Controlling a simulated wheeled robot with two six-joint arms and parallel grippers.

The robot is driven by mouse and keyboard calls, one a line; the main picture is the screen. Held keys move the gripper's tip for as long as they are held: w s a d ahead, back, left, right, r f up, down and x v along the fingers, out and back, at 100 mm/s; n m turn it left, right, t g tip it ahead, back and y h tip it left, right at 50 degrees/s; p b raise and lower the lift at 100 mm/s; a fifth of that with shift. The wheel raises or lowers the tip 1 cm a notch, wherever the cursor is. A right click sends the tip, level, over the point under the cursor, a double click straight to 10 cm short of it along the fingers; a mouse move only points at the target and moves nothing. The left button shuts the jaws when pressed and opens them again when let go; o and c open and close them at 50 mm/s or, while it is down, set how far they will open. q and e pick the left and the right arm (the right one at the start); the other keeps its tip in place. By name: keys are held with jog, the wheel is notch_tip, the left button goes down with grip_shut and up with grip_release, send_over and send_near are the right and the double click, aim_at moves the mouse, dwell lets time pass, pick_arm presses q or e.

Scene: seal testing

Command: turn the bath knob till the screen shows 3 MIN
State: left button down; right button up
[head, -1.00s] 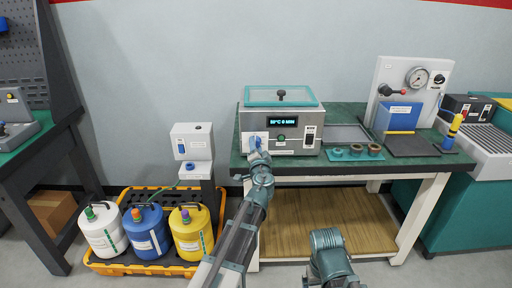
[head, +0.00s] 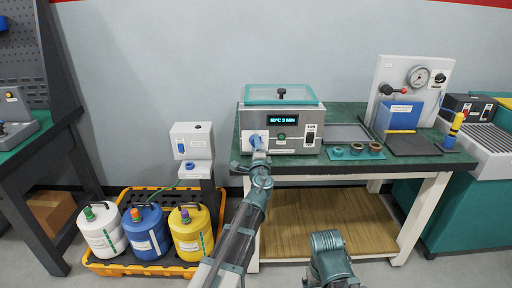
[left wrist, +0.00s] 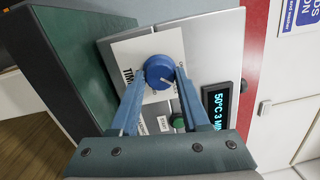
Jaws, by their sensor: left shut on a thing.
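The bath (head: 290,138) is a steel box with a teal lid on the green bench. Its screen (head: 291,121) reads 3 MIN after a temperature, and the screen also shows partly in the left wrist view (left wrist: 222,105). The blue bath knob (left wrist: 159,72) sits on a white plate marked TIME, with a pale pointer line on its face. My left gripper (left wrist: 161,80) has its two blue fingers shut on the knob, one on each side. In the head view my left gripper (head: 257,146) partly hides the knob. My right arm shows at the bottom, but its gripper is not seen.
A green button (head: 281,136) and a switch (head: 310,135) are on the bath's front. A grey tray (head: 348,133) and a teal holder with rings (head: 340,154) lie to the right. A gauge panel (head: 414,72) stands beyond.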

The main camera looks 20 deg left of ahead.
pick_arm(q)
jog(key=shift+m+h, duration=0.3)
jog(key=shift+m, duration=1.8)
jog(key=shift+c, duration=1.9)
grip_release()
jog(key=b+v, duration=0.1)
jog(key=v, duration=1.2)
jog(key=shift+s+f, duration=0.35)
jog(key=shift+d, duration=0.1)
jog(key=x, duration=1.3)
jog(key=shift+w+r+p, duration=0.3)
jog(key=shift+w+r, duration=0.05)
jog(key=shift+s, duration=0.1)
